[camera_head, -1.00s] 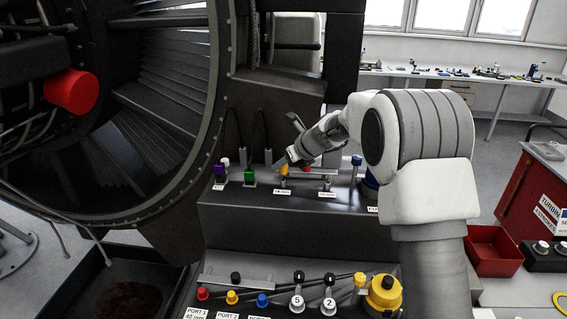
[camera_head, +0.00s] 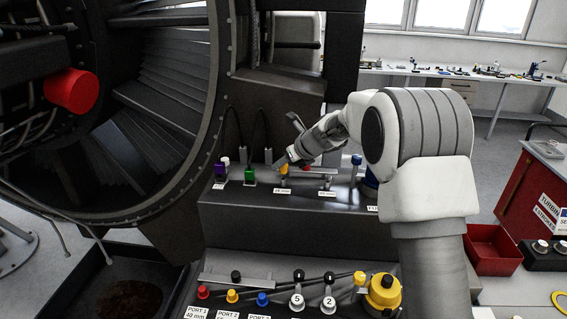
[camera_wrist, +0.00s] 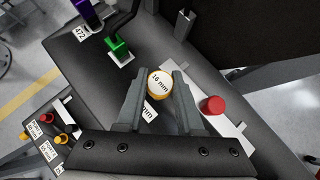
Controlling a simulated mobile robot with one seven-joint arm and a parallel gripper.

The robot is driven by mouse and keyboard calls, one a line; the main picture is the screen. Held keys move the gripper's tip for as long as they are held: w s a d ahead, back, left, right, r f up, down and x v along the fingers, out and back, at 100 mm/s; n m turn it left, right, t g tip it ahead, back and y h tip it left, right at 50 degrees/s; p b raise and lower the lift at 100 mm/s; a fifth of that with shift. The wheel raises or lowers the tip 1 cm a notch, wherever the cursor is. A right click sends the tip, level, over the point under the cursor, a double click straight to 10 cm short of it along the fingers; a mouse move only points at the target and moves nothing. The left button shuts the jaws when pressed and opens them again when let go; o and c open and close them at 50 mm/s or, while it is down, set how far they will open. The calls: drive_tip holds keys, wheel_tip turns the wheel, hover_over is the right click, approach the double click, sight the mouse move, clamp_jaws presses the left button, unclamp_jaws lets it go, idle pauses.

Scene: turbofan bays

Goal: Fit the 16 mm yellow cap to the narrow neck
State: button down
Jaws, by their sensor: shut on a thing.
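The yellow cap (camera_wrist: 160,84) has a white top marked 16 mm and sits between the two fingers of my gripper (camera_wrist: 159,78) in the wrist view. My gripper is shut on it. In the head view the yellow cap (camera_head: 284,169) is small, at the tip of my gripper (camera_head: 286,164), directly above a short neck (camera_head: 284,183) behind a white label on the dark step. I cannot tell whether cap and neck touch. In the wrist view the cap and fingers hide the neck.
A red cap (camera_wrist: 212,104) stands on a pale rack close to the right finger. A second neck (camera_head: 326,183) stands to the right. A green block (camera_head: 250,175) and a purple block (camera_head: 220,170) stand left. Coloured knobs and levers fill the lower panel.

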drive_tip(key=shift+f+b, duration=0.65)
drive_tip(key=shift+f, duration=0.45)
drive_tip(key=shift+r+p, duration=0.2)
drive_tip(key=shift+p, duration=0.1)
drive_tip(key=shift+r+p, duration=0.5)
drive_tip(key=shift+p, duration=0.45)
idle(1.1)
drive_tip(key=shift+f+b, duration=0.4)
drive_tip(key=shift+f, duration=0.25)
drive_tip(key=c, duration=0.5)
unclamp_jaws()
drive_tip(key=shift+s, duration=0.1)
drive_tip(key=shift+o, duration=0.2)
drive_tip(key=shift+f, duration=0.1)
